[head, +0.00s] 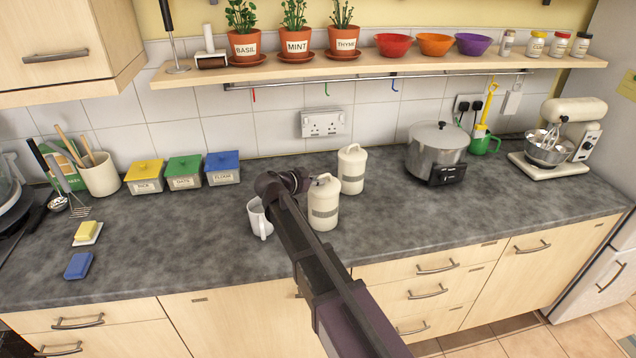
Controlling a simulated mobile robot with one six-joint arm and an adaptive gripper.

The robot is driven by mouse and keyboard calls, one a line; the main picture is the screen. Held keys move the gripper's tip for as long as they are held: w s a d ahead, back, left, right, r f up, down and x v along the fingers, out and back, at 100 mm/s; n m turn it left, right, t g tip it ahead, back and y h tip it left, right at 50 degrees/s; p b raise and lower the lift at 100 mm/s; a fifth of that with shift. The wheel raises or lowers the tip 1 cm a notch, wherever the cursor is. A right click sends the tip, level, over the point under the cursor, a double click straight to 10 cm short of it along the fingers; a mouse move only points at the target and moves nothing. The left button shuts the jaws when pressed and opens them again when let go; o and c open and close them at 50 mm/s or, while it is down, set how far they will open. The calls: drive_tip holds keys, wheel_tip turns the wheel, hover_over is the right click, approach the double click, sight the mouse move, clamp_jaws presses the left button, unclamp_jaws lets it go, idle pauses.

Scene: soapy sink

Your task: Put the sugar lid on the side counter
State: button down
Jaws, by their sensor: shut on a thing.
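Two cream-white canisters with loop-handled lids stand on the dark counter (190,250), a front one (324,205) and one behind it (352,170). Their labels are too small to read, so I cannot tell which is for sugar. Both lids look seated. My gripper (297,181) is at the arm's far end, close to the left of the front canister's lid. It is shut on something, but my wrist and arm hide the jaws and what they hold. A white mug (256,217) stands below and left of the wrist, partly behind the arm.
Yellow, green and blue-lidded boxes (184,172) stand at the back left. A steel pot (437,150) and a mixer (562,140) stand to the right. A sponge (78,265) lies front left. A shelf (400,67) overhangs the back. The counter right of the canisters is clear.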

drive_tip(key=shift+f+b, duration=0.25)
drive_tip(key=shift+b, duration=0.05)
drive_tip(key=c, duration=0.7)
unclamp_jaws()
drive_tip(key=shift+c, duration=0.2)
drive_tip(key=shift+r, duration=0.1)
drive_tip(key=p+v, duration=0.5)
drive_tip(key=v, duration=0.8)
drive_tip(key=shift+s+a+r, duration=0.2)
drive_tip(key=shift+s+a, duration=0.05)
drive_tip(key=shift+d, duration=0.1)
